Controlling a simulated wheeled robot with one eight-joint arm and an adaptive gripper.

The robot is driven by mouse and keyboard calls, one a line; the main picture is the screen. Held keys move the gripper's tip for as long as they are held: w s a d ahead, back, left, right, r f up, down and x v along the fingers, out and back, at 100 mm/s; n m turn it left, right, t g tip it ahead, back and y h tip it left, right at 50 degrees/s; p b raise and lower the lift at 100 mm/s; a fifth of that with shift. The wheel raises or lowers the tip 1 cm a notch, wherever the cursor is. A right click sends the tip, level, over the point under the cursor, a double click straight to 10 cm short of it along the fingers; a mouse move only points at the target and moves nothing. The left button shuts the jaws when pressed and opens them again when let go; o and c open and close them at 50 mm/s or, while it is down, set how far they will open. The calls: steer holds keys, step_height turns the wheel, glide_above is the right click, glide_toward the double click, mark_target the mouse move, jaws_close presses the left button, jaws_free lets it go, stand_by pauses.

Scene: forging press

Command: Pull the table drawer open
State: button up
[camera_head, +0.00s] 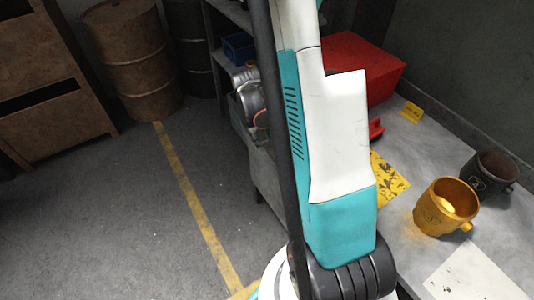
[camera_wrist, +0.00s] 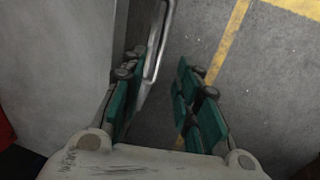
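In the wrist view my gripper (camera_wrist: 160,85) is open, its two green-padded fingers apart. A metal bar handle (camera_wrist: 163,35) runs between them from the top edge, nearer the left finger. No grip on it shows. The grey table (camera_wrist: 60,50) fills the left side of this view, and the handle is along its side. Where the drawer front begins and how far it stands out I cannot tell. In the head view the table top (camera_head: 490,240) is at the right. My arm hides the gripper, the handle and the drawer there.
On the table are a yellow mug (camera_head: 433,210), a dark mug (camera_head: 494,172), a white sheet (camera_head: 470,277) and a red box (camera_head: 358,65). The floor (camera_head: 110,215) left of the table is clear.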

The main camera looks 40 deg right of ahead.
mark_target(268, 155)
steer(key=f, duration=0.2)
steer(key=d+f+b, duration=0.1)
steer(key=f, duration=0.2)
steer(key=f+b, duration=0.1)
steer(key=f, duration=0.2)
steer(key=shift+s+d, duration=0.2)
steer(key=shift+r, duration=0.1)
jaws_close()
